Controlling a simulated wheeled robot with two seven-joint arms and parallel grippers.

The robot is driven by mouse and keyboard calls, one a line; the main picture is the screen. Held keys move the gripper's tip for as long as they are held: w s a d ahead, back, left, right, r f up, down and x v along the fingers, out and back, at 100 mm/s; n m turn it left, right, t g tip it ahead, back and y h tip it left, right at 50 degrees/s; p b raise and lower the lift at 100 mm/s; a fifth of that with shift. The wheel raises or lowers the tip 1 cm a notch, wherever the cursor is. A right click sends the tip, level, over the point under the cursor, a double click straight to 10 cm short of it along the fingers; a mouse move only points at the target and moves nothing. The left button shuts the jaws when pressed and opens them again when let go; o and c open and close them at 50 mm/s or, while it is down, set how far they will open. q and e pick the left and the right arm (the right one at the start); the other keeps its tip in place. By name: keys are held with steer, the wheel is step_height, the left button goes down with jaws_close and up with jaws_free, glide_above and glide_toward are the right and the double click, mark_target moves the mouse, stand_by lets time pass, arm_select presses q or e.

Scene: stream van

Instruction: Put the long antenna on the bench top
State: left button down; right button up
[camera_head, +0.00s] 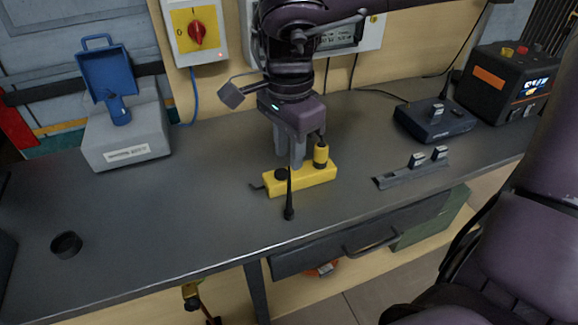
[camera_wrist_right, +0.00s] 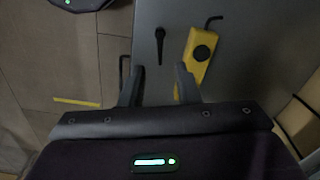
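The long antenna is a thin, tapered black rod with a thicker knob end (camera_head: 289,200). My right gripper (camera_head: 291,163) points down above the bench, just behind the antenna in the head view. Its two fingers (camera_wrist_right: 159,82) are apart with nothing visibly held between them. My left gripper is not in view.
A yellow block (camera_head: 300,187) with a black knob and a yellow cylinder stands right beside the antenna. A grey rail (camera_head: 400,177), a dark blue device (camera_head: 433,122) and a black box (camera_head: 505,85) are at right. A grey block (camera_head: 125,140) is at left. The left-middle bench is clear.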

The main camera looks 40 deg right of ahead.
step_height(320, 180, up, 3)
steer(key=shift+f, duration=0.1)
steer(key=shift+r, duration=0.55)
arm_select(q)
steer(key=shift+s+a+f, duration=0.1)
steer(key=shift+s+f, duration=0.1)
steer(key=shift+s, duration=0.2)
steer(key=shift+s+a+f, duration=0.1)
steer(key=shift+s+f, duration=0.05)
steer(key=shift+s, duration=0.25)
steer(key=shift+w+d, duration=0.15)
